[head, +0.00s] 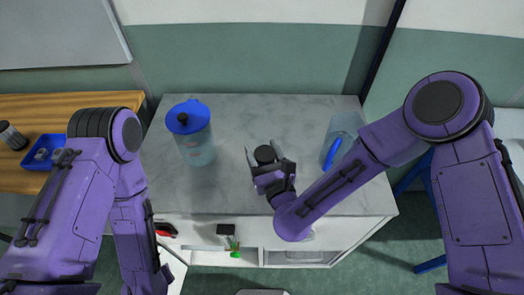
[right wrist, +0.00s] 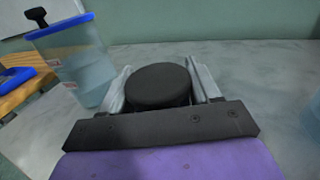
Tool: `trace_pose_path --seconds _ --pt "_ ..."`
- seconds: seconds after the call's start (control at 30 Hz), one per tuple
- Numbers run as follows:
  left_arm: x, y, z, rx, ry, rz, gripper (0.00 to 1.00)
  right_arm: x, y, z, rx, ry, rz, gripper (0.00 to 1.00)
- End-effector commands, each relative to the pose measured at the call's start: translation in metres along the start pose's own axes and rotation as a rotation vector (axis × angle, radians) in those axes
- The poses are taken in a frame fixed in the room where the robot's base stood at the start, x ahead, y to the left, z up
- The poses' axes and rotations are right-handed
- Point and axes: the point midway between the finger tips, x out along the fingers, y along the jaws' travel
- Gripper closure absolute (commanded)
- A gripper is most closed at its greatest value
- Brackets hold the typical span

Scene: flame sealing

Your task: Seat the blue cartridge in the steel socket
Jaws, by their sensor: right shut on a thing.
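My right gripper (head: 264,160) is over the middle of the grey countertop. Its two fingers are shut on a round black-topped thing (head: 265,154). In the right wrist view, this black thing (right wrist: 158,85) sits upright between the fingers of the gripper (right wrist: 160,88). Its lower part is hidden by the gripper, and I cannot tell whether it touches the counter. I cannot make out a blue cartridge or a steel socket in either view. My left arm hangs at the left of the head view, and its gripper is out of the picture.
A clear pitcher with a blue lid (head: 191,140) stands at the counter's left. Another clear container with a blue handle (head: 332,152) stands at the right, close to my right forearm. A wooden table with a blue tray (head: 42,153) is at far left. The counter (head: 285,115) is clear behind the gripper.

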Motion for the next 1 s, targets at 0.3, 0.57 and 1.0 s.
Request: trace_pose_path --seconds 0.3,0.57,1.0 --pt "0.0052 0.0005 0.0022 0.0 0.0 0.0 0.62 0.0 0.0001 -0.0054 0.0 0.0 0.0 0.7" --pt "0.0082 0.0007 0.0034 0.0 0.0 0.0 0.62 0.0 0.0001 -0.0086 0.0 0.0 0.0 0.35" --pt "0.0076 0.0007 0.0031 0.0 0.0 0.0 0.62 -0.0001 0.0001 -0.0081 0.0 0.0 0.0 0.08"
